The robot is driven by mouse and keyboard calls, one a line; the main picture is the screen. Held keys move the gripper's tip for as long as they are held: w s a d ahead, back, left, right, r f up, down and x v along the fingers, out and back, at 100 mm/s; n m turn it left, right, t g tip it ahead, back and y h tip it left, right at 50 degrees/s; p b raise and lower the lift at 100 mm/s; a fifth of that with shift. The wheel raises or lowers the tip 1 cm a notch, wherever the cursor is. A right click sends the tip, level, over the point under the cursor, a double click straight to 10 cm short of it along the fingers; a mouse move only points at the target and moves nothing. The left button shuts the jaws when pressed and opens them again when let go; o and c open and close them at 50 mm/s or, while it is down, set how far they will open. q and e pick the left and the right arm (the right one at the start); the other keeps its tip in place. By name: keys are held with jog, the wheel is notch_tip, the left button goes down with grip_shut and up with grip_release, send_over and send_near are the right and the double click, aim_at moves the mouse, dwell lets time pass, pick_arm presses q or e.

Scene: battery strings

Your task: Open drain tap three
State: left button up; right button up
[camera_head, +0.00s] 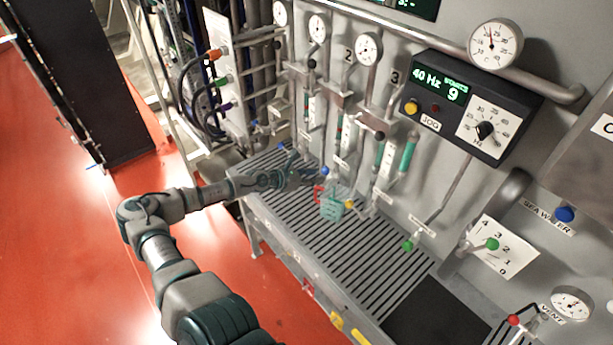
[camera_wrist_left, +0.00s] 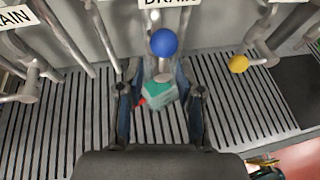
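My left gripper (camera_head: 305,178) is over the slatted grate, beside a blue knob (camera_head: 325,170). In the left wrist view the gripper (camera_wrist_left: 162,92) is open, and the blue knob (camera_wrist_left: 163,41) stands just ahead of the gap between its fingers, apart from both. A DRAIN label (camera_wrist_left: 168,3) is behind the knob. A teal jug (camera_head: 333,208) with a red part (camera_head: 318,193) is on the grate near the gripper. The jug also shows between and below the fingers (camera_wrist_left: 160,94). My right gripper is not in view.
A yellow knob (camera_head: 349,204) and a green knob (camera_head: 408,246) stand further right along the wall. Another blue knob (camera_head: 282,146) is to the left. Pipes and gauges line the panel behind. The right part of the grate (camera_head: 375,275) is clear.

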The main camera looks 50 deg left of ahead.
pick_arm(q)
jog(key=shift+v, duration=1.5)
jog(key=shift+w+a, duration=0.1)
